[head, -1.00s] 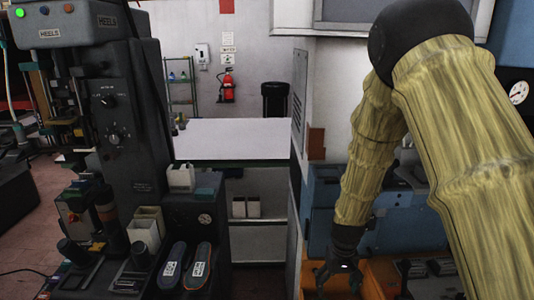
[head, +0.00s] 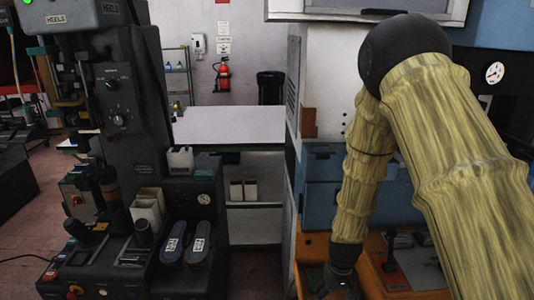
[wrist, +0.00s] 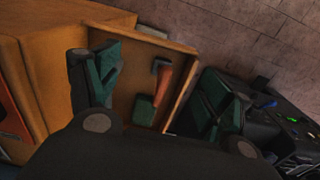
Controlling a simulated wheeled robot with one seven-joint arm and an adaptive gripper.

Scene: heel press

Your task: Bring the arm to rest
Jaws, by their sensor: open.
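My arm, in a yellowish ribbed cover, comes down the right side of the head view, bent at a dark elbow. My gripper (head: 338,288) hangs at the bottom edge there, partly cut off, in front of orange machine parts. In the wrist view my gripper (wrist: 160,95) is open, its two dark green-padded fingers wide apart. Between and beyond them is an open orange-brown tray (wrist: 181,62) holding an orange-brown piece with dark ends (wrist: 163,90). The piece lies apart from both fingers. Nothing is seen held.
A dark heel press (head: 130,110) stands on the left, with two shoe-shaped pieces (head: 185,243) on its front. A white-topped bench (head: 230,125) is behind. A blue cabinet (head: 318,185) stands close beside my forearm. A dark panel with buttons (wrist: 285,125) is right in the wrist view.

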